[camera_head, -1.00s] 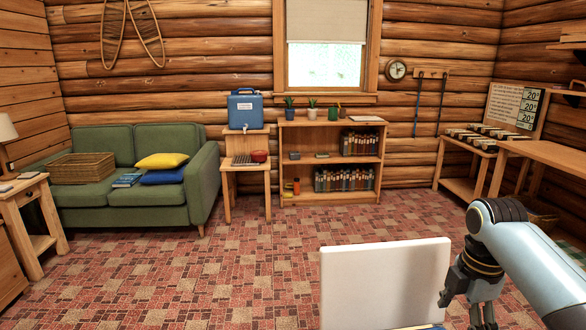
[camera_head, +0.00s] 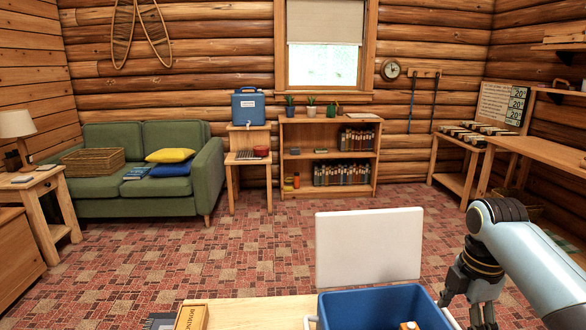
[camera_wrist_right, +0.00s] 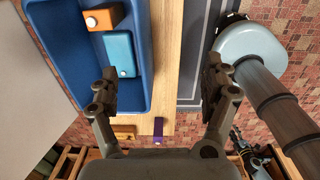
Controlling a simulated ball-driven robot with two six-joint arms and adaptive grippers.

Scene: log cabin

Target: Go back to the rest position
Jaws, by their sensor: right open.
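My right gripper (camera_head: 483,318) hangs at the lower right of the head view, just right of a blue bin (camera_head: 338,304). In the right wrist view the same gripper (camera_wrist_right: 160,78) has its fingers wide apart, with nothing between them but the tabletop below. The bin (camera_wrist_right: 146,60) lies left of and below the fingers. My left gripper does not show in the head view. A dark jointed part at the lower right of the wrist view may be it, but its fingers are not clear.
The bin holds an orange box (camera_wrist_right: 104,17) and a teal box (camera_wrist_right: 119,53). A white panel (camera_head: 368,245) stands behind it. A wooden domino box (camera_head: 192,316) lies on the table (camera_head: 262,312). A sofa (camera_head: 190,187) and shelf (camera_head: 330,170) stand across open carpet.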

